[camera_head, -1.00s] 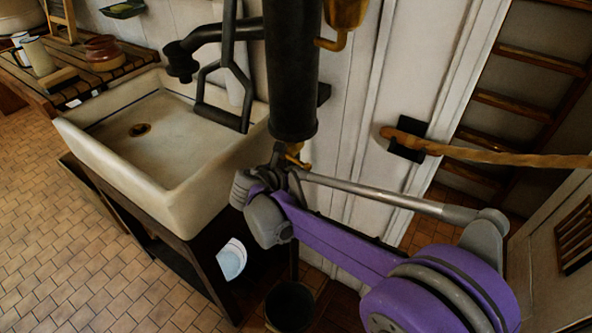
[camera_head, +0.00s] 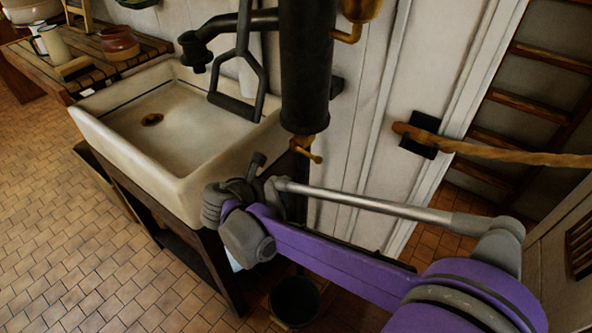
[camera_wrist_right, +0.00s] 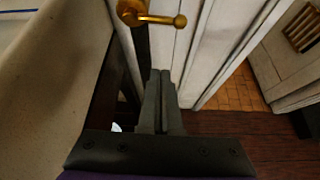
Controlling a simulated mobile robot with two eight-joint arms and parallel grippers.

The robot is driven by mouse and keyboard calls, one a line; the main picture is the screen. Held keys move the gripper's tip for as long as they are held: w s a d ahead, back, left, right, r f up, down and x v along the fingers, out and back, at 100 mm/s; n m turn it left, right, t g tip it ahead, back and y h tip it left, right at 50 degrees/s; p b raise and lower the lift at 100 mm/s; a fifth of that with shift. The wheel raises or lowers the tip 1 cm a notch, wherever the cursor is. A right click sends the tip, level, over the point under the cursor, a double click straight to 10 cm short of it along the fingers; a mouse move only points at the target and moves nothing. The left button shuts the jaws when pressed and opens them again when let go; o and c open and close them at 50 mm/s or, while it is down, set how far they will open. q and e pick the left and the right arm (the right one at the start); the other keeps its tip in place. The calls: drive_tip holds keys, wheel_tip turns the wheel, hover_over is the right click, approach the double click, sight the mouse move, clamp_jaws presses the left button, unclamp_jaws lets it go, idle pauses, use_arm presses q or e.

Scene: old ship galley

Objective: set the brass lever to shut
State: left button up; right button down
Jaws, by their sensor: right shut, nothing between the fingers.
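The brass lever (camera_head: 311,153) sits at the lower end of the black pump cylinder (camera_head: 306,80). Its arm slants down and to the right from the hub. In the right wrist view the lever (camera_wrist_right: 158,18) shows at the top, its arm pointing right to a round knob. My right gripper (camera_head: 257,161) is below and left of the lever in the head view, beside the sink's right front corner. In the wrist view the fingers (camera_wrist_right: 161,76) are together and empty, apart from the lever. My left gripper is not in view.
The pale sink (camera_head: 170,125) stands close on the left of my right gripper. The pump's black handle (camera_head: 240,65) hangs over the sink. A dark bucket (camera_head: 294,300) is on the floor below. A rope (camera_head: 500,153) crosses at right.

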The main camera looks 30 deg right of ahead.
sight(306, 153)
drive_tip(key=b+x, duration=0.1)
drive_tip(key=x, duration=0.9)
drive_tip(key=shift+d+r+p, duration=0.15)
drive_tip(key=shift+d+r, duration=0.1)
drive_tip(key=shift+r, duration=0.7)
drive_tip(key=shift+d+r+p, duration=0.15)
drive_tip(key=shift+d+r, duration=0.1)
drive_tip(key=shift+r, duration=0.75)
drive_tip(key=shift+r, duration=0.1)
drive_tip(key=shift+r+p, duration=0.45)
drive_tip(key=shift+r, duration=0.15)
drive_tip(key=shift+d, duration=0.1)
